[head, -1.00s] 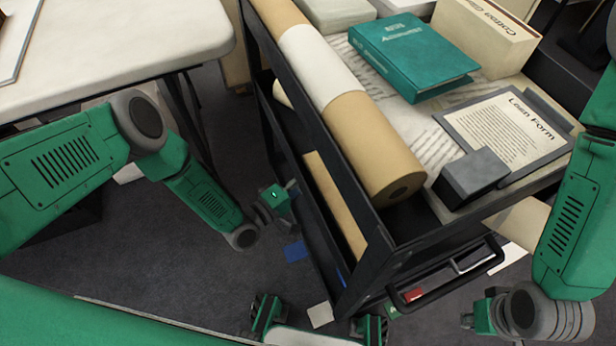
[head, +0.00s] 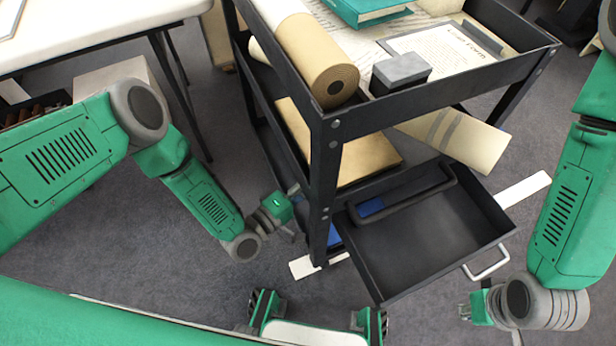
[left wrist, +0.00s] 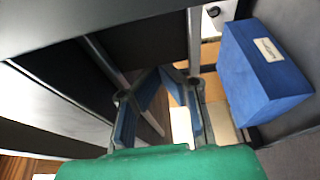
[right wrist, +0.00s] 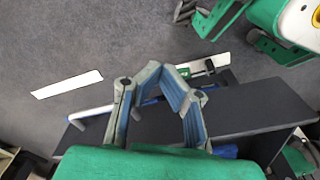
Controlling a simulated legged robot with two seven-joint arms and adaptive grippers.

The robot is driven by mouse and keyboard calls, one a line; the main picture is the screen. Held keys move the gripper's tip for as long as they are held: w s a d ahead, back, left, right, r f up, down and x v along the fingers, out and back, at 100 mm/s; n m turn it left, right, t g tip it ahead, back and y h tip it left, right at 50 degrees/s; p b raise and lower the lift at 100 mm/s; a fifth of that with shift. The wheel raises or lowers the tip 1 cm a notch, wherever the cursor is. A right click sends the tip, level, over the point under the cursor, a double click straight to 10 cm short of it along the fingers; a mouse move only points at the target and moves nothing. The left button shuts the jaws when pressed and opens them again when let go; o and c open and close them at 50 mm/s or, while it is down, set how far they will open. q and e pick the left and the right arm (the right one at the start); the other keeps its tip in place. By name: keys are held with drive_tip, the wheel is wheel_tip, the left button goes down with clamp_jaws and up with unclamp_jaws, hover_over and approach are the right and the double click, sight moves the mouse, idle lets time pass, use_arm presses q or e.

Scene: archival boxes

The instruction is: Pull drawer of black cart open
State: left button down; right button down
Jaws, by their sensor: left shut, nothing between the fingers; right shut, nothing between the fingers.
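The black cart (head: 325,190) stands upright in the head view. Its drawer (head: 440,240) is pulled out toward the lower right, and its interior is visible. A silver handle (head: 487,265) is on the drawer's front. My right gripper (head: 472,310) is shut and empty, below the handle and apart from it. The right wrist view shows its fingers (right wrist: 165,78) above the drawer edge, with the pale handle (right wrist: 88,113) to their left. My left gripper (head: 288,208) is shut and empty beside the cart's left side. Its fingers (left wrist: 162,85) show in the left wrist view.
The cart's top holds a paper roll (head: 315,65), a teal book (head: 368,8), a grey box (head: 401,72) and a form. Another roll (head: 470,140) sticks out above the drawer. A blue box (left wrist: 262,75) is close to my left gripper. A pale table (head: 90,30) stands at upper left.

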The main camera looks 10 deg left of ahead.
use_arm(q)
drive_tip(key=shift+s+d, duration=0.5)
drive_tip(key=shift+s, duration=0.2)
drive_tip(key=shift+s+d, duration=0.5)
drive_tip(key=shift+s, duration=0.2)
